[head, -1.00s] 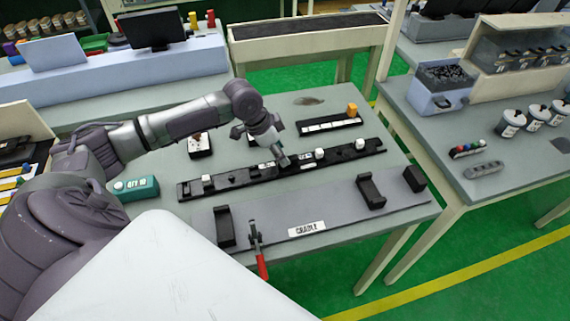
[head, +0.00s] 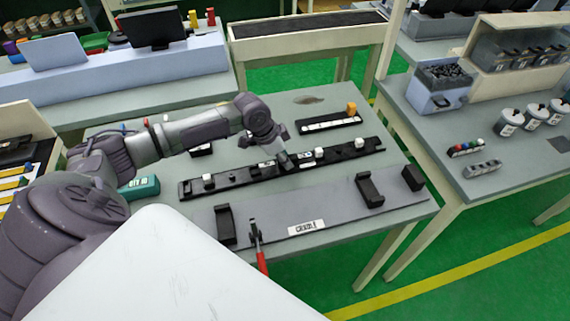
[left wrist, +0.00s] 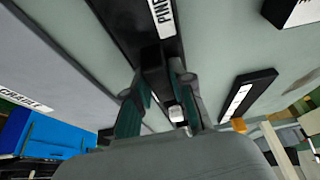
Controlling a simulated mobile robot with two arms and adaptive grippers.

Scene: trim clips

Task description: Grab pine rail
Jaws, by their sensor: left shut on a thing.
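The pine rail (head: 235,179) is a long black rail with white blocks on top, lying across the middle of the table behind the grey cradle plate (head: 335,208). Its label, partly cut off, reads "PINE" in the left wrist view, where the dark rail (left wrist: 125,25) runs down between the fingers. My left gripper (head: 287,162) is over the rail's middle, pointing down. In the left wrist view my left gripper (left wrist: 158,100) has one finger on each side of the rail and is shut on it. My right gripper is not in view.
A shorter black rail with an orange block (head: 351,108) lies behind. A side table (head: 480,185) stands right, across a gap.

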